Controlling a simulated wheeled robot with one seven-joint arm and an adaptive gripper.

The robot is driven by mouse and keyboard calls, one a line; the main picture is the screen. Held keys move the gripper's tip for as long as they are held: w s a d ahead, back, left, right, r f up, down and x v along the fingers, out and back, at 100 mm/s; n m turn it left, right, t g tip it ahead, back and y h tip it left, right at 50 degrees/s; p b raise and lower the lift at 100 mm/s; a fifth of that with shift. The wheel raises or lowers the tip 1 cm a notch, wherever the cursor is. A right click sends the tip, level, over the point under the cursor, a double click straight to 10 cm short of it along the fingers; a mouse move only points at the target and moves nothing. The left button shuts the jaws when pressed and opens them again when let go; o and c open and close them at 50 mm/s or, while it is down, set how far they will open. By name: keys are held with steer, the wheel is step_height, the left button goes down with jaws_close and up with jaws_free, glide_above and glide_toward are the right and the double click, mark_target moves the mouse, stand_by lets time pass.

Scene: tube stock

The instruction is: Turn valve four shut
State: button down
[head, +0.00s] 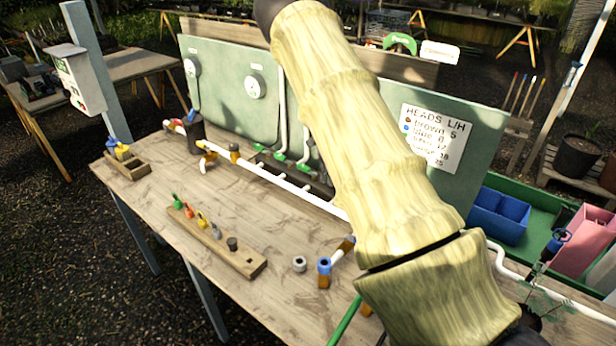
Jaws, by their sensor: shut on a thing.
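A white pipe (262,172) runs along the back of the wooden bench, below a green panel (222,88). Green valves stand by it, one at the left (258,148) and one further right (281,156). Another green valve (304,162) is close to the left edge of my arm. I cannot read any valve numbers, so I cannot tell which is valve four; it may be hidden behind my arm. My arm crosses the middle of the view and covers part of the panel and pipe. My gripper does not show.
A wooden block with coloured nozzles (222,243) lies on the bench (160,200). A grey ring (300,263) and a blue-topped fitting (324,272) lie near its front. A written sign (435,138) hangs on the panel. Blue bins (498,213) stand at the right.

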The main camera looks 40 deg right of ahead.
steer(key=shift+d+r, duration=0.1)
steer(key=shift+d, duration=0.05)
steer(key=shift+w, duration=0.1)
stand_by(0.3)
steer(key=c, duration=1.4)
jaws_free()
step_height(320, 180, up, 12)
steer(key=shift+f, duration=0.1)
steer(key=shift+d, duration=0.1)
